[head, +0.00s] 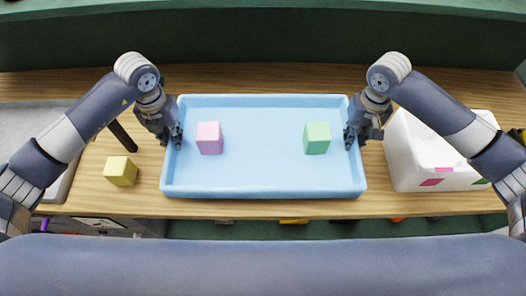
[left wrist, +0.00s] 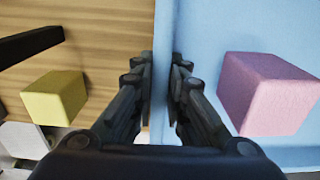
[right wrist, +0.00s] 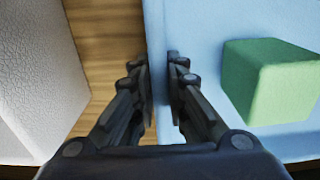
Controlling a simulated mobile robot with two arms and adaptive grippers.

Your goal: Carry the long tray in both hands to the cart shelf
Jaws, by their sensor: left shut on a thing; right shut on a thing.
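The long light-blue tray (head: 262,178) lies level over the wooden table in the head view; I cannot tell whether it touches the top. A pink block (head: 209,138) sits in its left part and a green block (head: 317,138) in its right part. My left gripper (head: 176,136) is shut on the tray's left wall, which also shows between the fingers in the left wrist view (left wrist: 161,85). My right gripper (head: 351,136) is shut on the right wall, seen between the fingers in the right wrist view (right wrist: 158,60). The cart shelf cannot be made out.
A yellow block (head: 120,171) stands on the wooden table (head: 240,208) left of the tray. A white bin (head: 412,170) with coloured patches is close on the right. A grey tray (head: 40,117) is at the far left. A dark green surface (head: 260,40) rises behind.

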